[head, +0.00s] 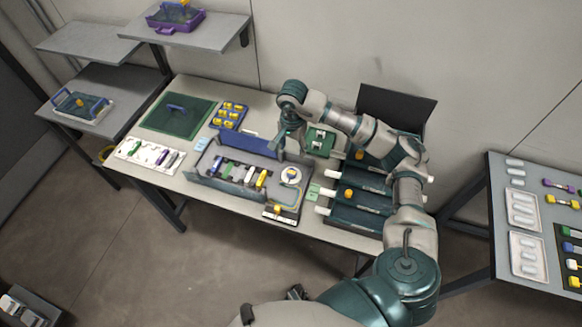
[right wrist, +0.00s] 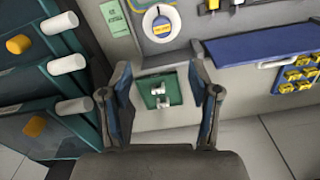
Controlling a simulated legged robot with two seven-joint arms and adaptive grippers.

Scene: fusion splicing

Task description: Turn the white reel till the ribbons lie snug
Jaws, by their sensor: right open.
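The white reel (head: 291,175) sits at the right end of the grey work tray (head: 223,191). It shows a yellow and blue face in the right wrist view (right wrist: 161,24). Thin blue and yellow ribbon lines (head: 287,198) run near it; how snug they lie is too small to tell. My right gripper (head: 287,147) is above the table, behind the reel. In the right wrist view its fingers (right wrist: 162,75) are spread and empty, apart from the reel. My left gripper cannot be made out.
A green block with white cylinders (right wrist: 158,91) lies beyond my right fingers. A dark green rack with white knobs (head: 355,200) stands right of the tray. A blue holder with yellow pieces (head: 230,115) and a green mat (head: 180,112) lie left. The wall is close behind.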

